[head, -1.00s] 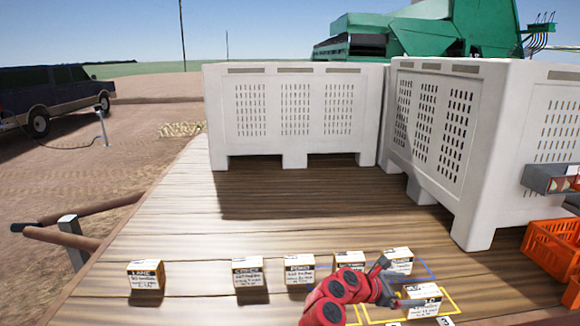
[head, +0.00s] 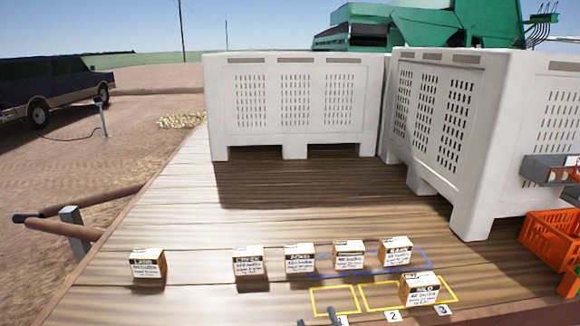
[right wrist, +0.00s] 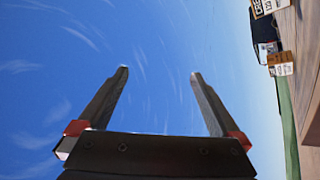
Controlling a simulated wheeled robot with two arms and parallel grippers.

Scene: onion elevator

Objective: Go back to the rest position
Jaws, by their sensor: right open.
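My right gripper (head: 318,318) shows only as dark fingertips at the bottom edge of the head view. In the right wrist view its two fingers (right wrist: 158,82) stand wide apart with only sky between them, so it is open and empty. My left gripper is in neither view. A small labelled box (head: 420,289) stands in the yellow outlined slot marked 3. The yellow slots to its left are empty. Another box (head: 396,251) stands at the blue outline behind, with a further box (head: 348,256) to its left.
More boxes stand in the row to the left, including a far left one (head: 148,267). Two big white crates (head: 294,105) (head: 470,130) stand behind on the wooden deck. Orange crates (head: 552,240) are at the right. The deck's middle (head: 300,195) is clear.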

